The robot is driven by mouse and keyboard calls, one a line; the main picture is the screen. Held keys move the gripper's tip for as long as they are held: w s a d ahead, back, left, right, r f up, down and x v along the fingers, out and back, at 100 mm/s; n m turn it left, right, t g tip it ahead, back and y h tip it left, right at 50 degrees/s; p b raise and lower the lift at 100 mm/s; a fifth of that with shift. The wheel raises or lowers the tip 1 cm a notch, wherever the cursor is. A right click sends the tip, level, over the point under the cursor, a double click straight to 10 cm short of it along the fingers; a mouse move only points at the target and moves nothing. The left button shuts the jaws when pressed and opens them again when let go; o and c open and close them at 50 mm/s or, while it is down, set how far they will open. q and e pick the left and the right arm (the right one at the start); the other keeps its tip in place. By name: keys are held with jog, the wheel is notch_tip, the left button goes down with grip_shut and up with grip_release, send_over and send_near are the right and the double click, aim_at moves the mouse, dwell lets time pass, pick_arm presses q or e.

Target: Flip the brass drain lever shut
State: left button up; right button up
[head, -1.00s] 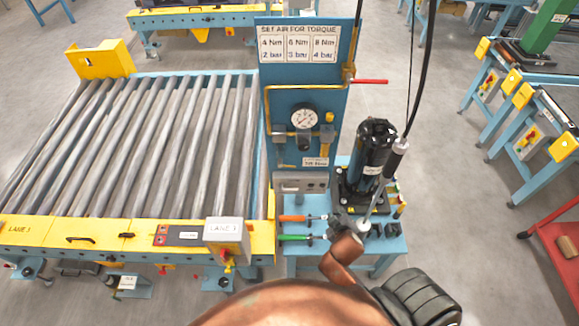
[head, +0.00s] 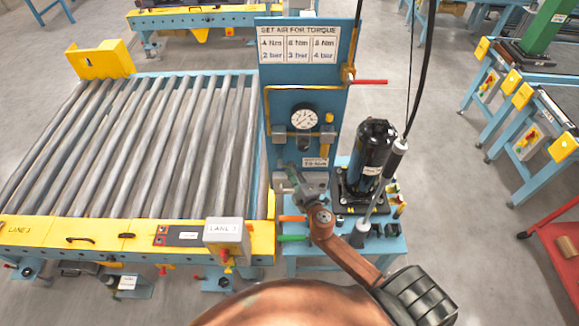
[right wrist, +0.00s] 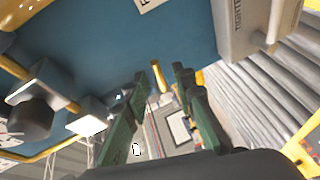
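The brass lever (right wrist: 158,76) shows in the right wrist view as a short yellow-brown handle in front of the blue panel (right wrist: 125,40). It appears in line with the gap between my right gripper's fingertips (right wrist: 161,77). Those two dark green fingers are apart, with nothing clamped between them. Whether they touch the lever, I cannot tell. In the head view my right gripper (head: 290,180) is at the lower part of the blue panel (head: 275,65), below the pressure gauge (head: 304,119). It covers the lever's area there. My left gripper is not in view.
A roller conveyor (head: 130,150) lies left of the panel. A black cylindrical unit (head: 372,155) and a hanging tool (head: 394,160) stand close at the right. Orange (head: 291,218) and green (head: 293,238) handles lie below. A red handle (head: 370,82) sticks out above.

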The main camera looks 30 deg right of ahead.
jog(key=shift+w+d+f, duration=0.1)
jog(key=shift+w, duration=0.55)
jog(key=shift+w+d+f, duration=0.1)
jog(key=shift+w, duration=0.5)
jog(key=shift+c, duration=0.4)
grip_shut()
